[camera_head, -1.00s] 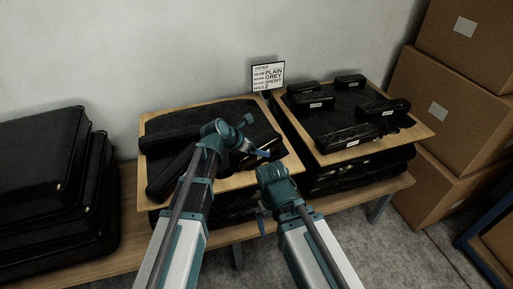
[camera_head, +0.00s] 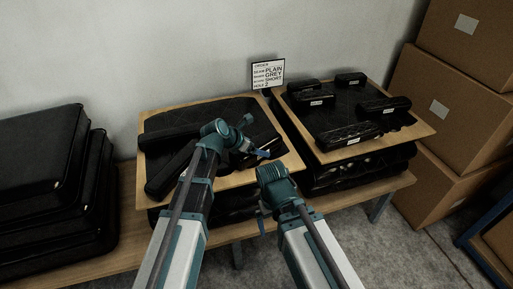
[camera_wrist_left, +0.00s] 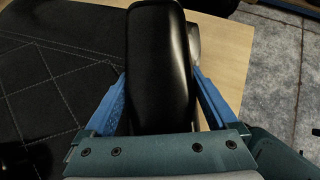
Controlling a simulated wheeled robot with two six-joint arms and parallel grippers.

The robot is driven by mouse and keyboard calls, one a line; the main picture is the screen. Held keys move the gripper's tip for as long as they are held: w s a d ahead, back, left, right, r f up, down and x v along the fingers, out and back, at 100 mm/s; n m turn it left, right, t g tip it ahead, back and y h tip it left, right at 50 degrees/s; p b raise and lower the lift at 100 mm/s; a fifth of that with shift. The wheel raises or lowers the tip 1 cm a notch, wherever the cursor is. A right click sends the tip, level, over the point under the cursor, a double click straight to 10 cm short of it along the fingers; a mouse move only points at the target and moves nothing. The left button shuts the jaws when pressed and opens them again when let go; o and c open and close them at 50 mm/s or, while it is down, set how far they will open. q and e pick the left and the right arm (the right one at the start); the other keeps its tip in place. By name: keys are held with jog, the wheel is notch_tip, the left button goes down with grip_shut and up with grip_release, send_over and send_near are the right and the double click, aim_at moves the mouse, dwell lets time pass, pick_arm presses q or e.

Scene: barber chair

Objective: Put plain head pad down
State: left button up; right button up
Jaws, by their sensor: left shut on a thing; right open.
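My left gripper (camera_head: 256,150) is over the right part of the left wooden-rimmed tray (camera_head: 236,181). In the left wrist view its blue fingers (camera_wrist_left: 160,88) are on both sides of a smooth black head pad (camera_wrist_left: 158,50), shut on it. That pad shows no stitching on its visible face. It lies over the quilted black lining and the wooden rim; I cannot tell whether it touches them. In the head view the pad (camera_head: 263,133) is partly hidden by the gripper. My right gripper (camera_head: 262,218) is open and empty in front of the tray.
Two other black pads (camera_head: 168,173) lie on the left tray. The right tray (camera_head: 425,131) holds several labelled black pads (camera_head: 348,134). A sign (camera_head: 268,73) reading PLAIN, GREY, SHORT stands behind. Black cases (camera_head: 40,165) are at left, cardboard boxes (camera_head: 440,115) at right.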

pick_arm(q)
jog(key=shift+f, duration=0.15)
jog(key=o, duration=1.5)
notch_tip(320, 180, up, 9)
jog(key=p, duration=0.9)
send_over(236, 156)
jog(key=shift+r, duration=0.2)
jog(key=shift+s+a+r+p, duration=0.2)
jog(key=shift+a+p, duration=0.05)
jog(key=shift+p, duration=0.1)
jog(key=shift+f, duration=0.1)
jog(key=b+x, duration=0.8)
jog(key=x, duration=0.3)
jog(key=shift+w+d+f+b, duration=0.15)
jog(key=shift+w+f+b, duration=0.05)
jog(key=shift+f+b, duration=0.1)
jog(key=shift+b+x, duration=0.6)
jog(key=shift+x, duration=0.35)
jog(key=shift+r, duration=0.25)
